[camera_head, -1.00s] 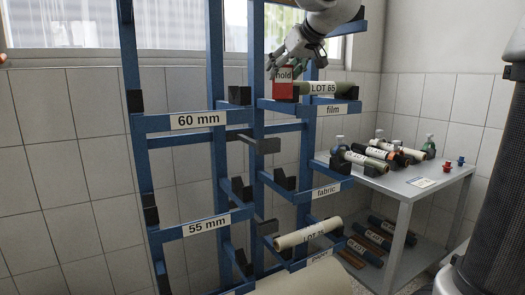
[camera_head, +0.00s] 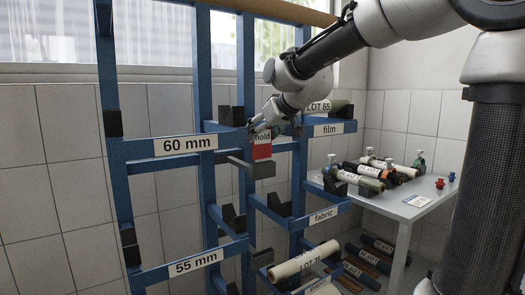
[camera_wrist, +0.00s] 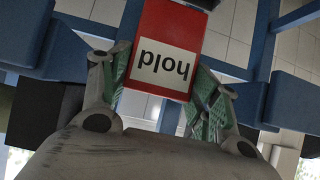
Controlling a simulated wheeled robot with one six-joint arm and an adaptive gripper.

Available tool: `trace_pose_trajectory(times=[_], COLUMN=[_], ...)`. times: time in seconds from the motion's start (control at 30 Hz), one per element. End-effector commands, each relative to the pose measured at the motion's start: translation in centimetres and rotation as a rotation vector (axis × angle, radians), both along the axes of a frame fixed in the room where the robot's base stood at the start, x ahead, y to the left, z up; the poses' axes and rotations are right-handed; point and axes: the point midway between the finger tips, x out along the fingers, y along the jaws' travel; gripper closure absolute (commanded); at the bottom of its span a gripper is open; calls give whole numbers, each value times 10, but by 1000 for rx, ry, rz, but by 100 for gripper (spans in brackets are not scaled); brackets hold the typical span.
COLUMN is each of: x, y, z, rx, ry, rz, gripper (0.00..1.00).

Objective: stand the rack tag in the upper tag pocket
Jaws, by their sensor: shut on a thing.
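The rack tag (camera_head: 262,152) is a red plate with a white "hold" label. My gripper (camera_head: 262,132) is shut on its upper part and holds it about upright at the rack. In the wrist view the tag (camera_wrist: 178,22) shows upside down between the green-padded fingers of my gripper (camera_wrist: 160,65). A dark grey block (camera_head: 263,171), which looks like the upper tag pocket, is right below the tag in the head view. The tag's lower edge meets its top in the picture. I cannot tell whether it is inside or in front. A similar dark block (camera_head: 262,257) sits lower.
The blue rack (camera_head: 204,100) has "60 mm", "55 mm", "film" and "fabric" labels and black cradles. A LOT 65 roll (camera_head: 318,107) lies on the film level, right of my gripper. A pale roll (camera_head: 303,262) lies below. A grey table (camera_head: 400,207) with rolls stands at right.

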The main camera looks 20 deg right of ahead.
Motion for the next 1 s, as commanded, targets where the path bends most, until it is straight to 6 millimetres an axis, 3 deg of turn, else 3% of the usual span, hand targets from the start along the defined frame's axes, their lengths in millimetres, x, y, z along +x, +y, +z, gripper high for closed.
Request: trace_pose_trajectory(times=[0.4, 0.8, 0.83, 0.93, 1.0], x=[0, 0, 0, 0, 0], y=[0, 0, 0, 0, 0], z=[-51, -58, -57, -57, -57], rx=[0, 1, 1, 1, 1], ry=[1, 0, 0, 0, 0], rz=[-1, -1, -1, -1, -1], gripper=[62, 62, 33, 17, 17])
